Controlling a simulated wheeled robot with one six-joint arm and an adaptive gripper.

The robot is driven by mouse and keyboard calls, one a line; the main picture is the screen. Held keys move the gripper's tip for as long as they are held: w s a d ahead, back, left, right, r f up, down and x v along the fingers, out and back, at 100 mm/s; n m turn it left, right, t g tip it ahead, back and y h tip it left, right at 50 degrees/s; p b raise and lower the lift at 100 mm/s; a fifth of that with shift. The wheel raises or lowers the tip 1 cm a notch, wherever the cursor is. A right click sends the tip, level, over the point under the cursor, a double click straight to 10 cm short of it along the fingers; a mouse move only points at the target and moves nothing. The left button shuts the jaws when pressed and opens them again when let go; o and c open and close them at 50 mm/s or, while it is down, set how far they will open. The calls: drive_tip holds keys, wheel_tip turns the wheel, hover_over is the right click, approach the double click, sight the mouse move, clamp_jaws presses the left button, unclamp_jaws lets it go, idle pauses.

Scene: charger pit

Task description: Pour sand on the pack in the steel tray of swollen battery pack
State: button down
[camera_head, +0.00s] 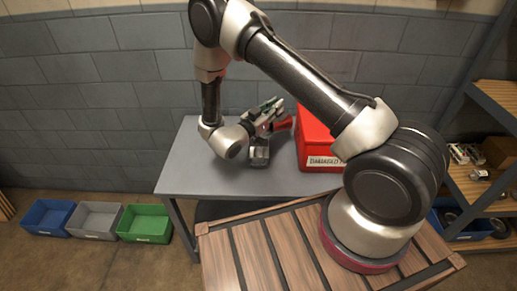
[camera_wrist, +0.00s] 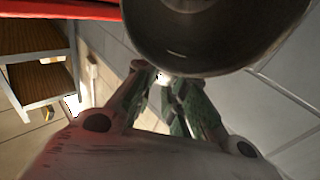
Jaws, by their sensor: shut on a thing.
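My gripper (camera_head: 264,113) is over the grey table, left of the red box, with its wrist tilted. In the wrist view my gripper (camera_wrist: 168,88) has its fingers closed in at the edge of a dark round vessel (camera_wrist: 200,35). The vessel's hollow inside faces the wrist camera, and I see no sand in it. A small red piece (camera_head: 284,123) shows beside the gripper in the head view; I cannot tell if it is part of the vessel. The steel tray and the swollen pack cannot be made out; my arm covers part of the tabletop.
A red lidded box (camera_head: 312,137) with a label stands on the grey table (camera_head: 185,172), close right of the gripper. Blue (camera_head: 48,217), grey (camera_head: 96,220) and green (camera_head: 145,223) bins sit on the floor at left. Shelving (camera_head: 492,180) stands at right. The table's left part is clear.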

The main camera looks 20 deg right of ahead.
drive_tip(key=shift+s+a+f+t+h, duration=0.2)
drive_tip(key=shift+s+a+t+h, duration=0.15)
drive_tip(key=shift+a+t+h, duration=0.25)
drive_tip(key=shift+s+a+r+t+h, duration=0.35)
drive_tip(key=shift+a+r+h, duration=0.1)
drive_tip(key=shift+a+h, duration=0.2)
drive_tip(key=shift+a, duration=0.1)
drive_tip(key=shift+p, duration=0.35)
idle(1.6)
